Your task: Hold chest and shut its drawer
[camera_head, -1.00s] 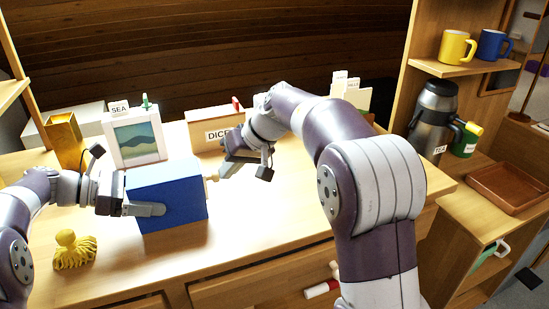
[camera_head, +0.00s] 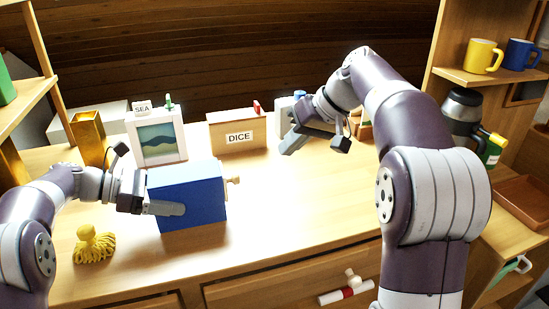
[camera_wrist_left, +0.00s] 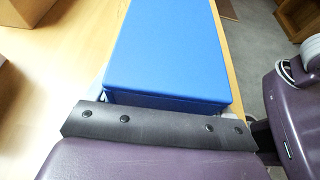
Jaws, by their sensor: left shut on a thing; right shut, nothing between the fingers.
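The blue chest (camera_head: 188,200) stands on the wooden table, and its blue top fills the middle of the left wrist view (camera_wrist_left: 170,50). A pale wooden drawer knob (camera_head: 233,181) sticks out of its right side. The drawer front looks close against the chest, but that face is turned away and any small gap is hidden. My left gripper (camera_head: 165,208) is shut on the chest at its left end. My right gripper (camera_head: 292,146) is shut and empty, raised to the right of the knob and apart from it.
Behind the chest stand a gold box (camera_head: 88,137), a picture frame (camera_head: 157,138) and a DICE box (camera_head: 237,132). A yellow tassel figure (camera_head: 93,245) lies at front left. The table right of the chest is clear. Mugs (camera_head: 484,56) sit on the right shelf.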

